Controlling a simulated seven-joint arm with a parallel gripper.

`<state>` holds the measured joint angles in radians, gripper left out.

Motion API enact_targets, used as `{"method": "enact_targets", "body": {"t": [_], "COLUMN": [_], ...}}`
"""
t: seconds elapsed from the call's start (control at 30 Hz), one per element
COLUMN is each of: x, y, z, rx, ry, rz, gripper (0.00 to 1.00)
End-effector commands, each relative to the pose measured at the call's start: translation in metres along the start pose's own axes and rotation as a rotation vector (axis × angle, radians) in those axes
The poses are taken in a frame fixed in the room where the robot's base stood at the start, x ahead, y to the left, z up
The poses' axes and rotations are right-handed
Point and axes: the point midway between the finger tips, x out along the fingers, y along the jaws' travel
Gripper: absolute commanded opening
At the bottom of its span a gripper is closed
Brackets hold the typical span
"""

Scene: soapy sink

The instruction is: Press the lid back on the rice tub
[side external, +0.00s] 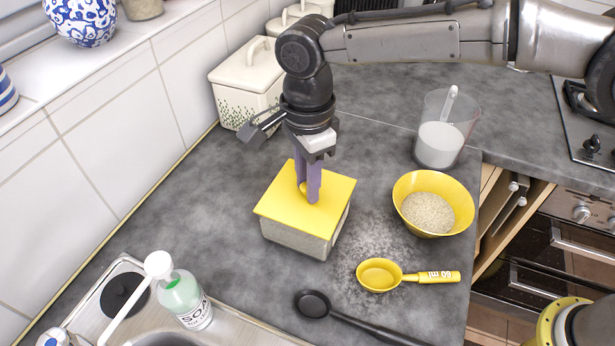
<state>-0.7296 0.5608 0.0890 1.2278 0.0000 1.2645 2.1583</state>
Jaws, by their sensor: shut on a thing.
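The rice tub (297,240) is a squarish, pale see-through tub standing on the grey counter, with greyish contents showing through its side. The yellow lid (331,193) lies over its top and looks about flat; whether its edges are seated all round I cannot tell. My gripper (308,194) points down from above at the middle of the lid. Its purple fingers are shut on a small yellow knob (303,187) on the lid, mostly hidden between them.
A yellow bowl of rice (433,203) and a jug (445,130) with white contents stand to the right. A yellow scoop (405,275) and a black spoon (350,318) lie in front. A soap bottle (183,299) stands by the sink (235,328). A white canister (247,80) is behind.

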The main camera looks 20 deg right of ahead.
Motion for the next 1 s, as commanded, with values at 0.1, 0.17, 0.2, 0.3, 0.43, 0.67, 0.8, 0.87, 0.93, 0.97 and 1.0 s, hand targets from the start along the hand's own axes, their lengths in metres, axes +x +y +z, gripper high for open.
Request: {"method": "enact_targets", "body": {"t": [0.1, 0.17, 0.2, 0.3, 0.43, 0.67, 0.8, 0.87, 0.93, 0.97, 1.0], "x": [-0.0002, -0.0002, -0.0002, -0.0003, 0.0002, 0.0013, 0.0014, 0.0014, 0.0014, 0.0015, 0.0015], "y": [0.0000, -0.0001, -0.0001, -0.0001, -0.0001, -0.0003, -0.0003, -0.0003, -0.0003, -0.0002, -0.0002], "z": [0.0000, 0.0000, 0.0000, 0.0000, 0.0001, 0.0002, 0.0002, 0.0002, 0.0002, 0.0002, 0.0002], "rx": [0.000, 0.000, 0.000, 0.000, 0.000, 0.000, 0.000, 0.000, 0.000, 0.000, 0.000], "ry": [0.000, 0.000, 0.000, 0.000, 0.000, -0.001, -0.001, -0.001, -0.001, -0.001, -0.001], "rz": [-0.001, -0.001, -0.001, -0.001, -0.001, -0.002, -0.001, -0.001, -0.001, -0.001, -0.001], "gripper": [0.00, 0.00, 0.00, 0.00, 0.00, 0.00, 0.00, 0.00, 0.33, 0.38, 0.45]}}
